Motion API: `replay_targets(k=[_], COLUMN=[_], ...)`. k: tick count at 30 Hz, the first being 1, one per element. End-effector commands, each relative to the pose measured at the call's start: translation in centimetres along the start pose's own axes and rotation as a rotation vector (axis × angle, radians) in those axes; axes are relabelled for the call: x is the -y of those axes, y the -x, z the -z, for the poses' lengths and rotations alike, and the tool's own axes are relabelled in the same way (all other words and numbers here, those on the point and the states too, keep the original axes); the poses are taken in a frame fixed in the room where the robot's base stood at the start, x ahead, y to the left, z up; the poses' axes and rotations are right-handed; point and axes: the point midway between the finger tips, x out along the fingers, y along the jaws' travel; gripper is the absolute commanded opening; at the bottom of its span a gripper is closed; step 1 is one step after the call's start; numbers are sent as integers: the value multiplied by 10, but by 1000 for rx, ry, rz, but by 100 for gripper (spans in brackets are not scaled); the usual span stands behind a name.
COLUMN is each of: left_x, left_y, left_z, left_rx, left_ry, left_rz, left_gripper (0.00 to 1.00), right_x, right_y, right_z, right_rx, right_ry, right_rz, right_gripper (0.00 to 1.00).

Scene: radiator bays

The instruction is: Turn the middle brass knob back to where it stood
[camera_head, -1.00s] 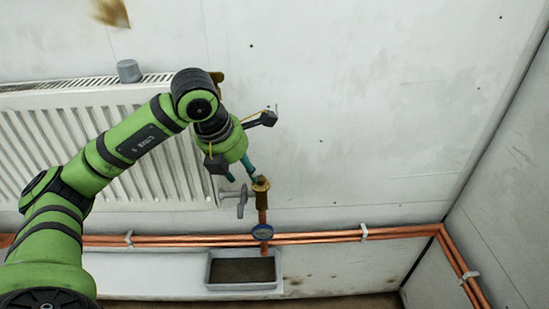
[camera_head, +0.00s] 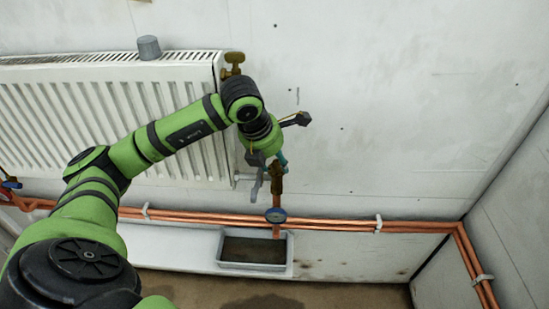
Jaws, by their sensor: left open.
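A brass valve (camera_head: 277,183) stands on a vertical copper pipe at the radiator's lower right. My left gripper (camera_head: 279,163) is at its upper end; its teal fingers are open and partly hide the valve top. I cannot tell whether they touch it. Another brass knob (camera_head: 234,62) is at the radiator's upper right corner, just above my left arm's elbow. I cannot tell from this view which knob is the middle one. My right gripper is not in view.
A white radiator (camera_head: 40,120) carries a grey cup (camera_head: 149,47) on top. A grey lever (camera_head: 257,187) hangs beside the valve. The wall to the right is clear.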

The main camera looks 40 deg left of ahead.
Motion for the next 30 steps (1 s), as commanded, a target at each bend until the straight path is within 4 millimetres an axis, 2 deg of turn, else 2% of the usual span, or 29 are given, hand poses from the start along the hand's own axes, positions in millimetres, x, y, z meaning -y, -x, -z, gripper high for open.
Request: replay_targets(k=[2, 6, 13, 16, 22, 30], left_x=[0, 0, 1, 2, 3, 3], left_y=[0, 0, 0, -2, -1, 0], left_z=[0, 0, 0, 0, -1, -2], left_rx=[0, 0, 1, 0, -1, -2], left_ry=[0, 0, 10, 65, 199, 227], left_rz=[0, 0, -3, -26, -80, -92], left_gripper=[46, 0, 0, 0, 0, 0], right_x=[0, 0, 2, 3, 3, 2], right_y=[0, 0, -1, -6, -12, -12], right_z=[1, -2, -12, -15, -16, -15], right_rx=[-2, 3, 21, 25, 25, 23], right_ry=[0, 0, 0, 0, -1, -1], right_rz=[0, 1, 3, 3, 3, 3], right_gripper=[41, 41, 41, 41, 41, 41])
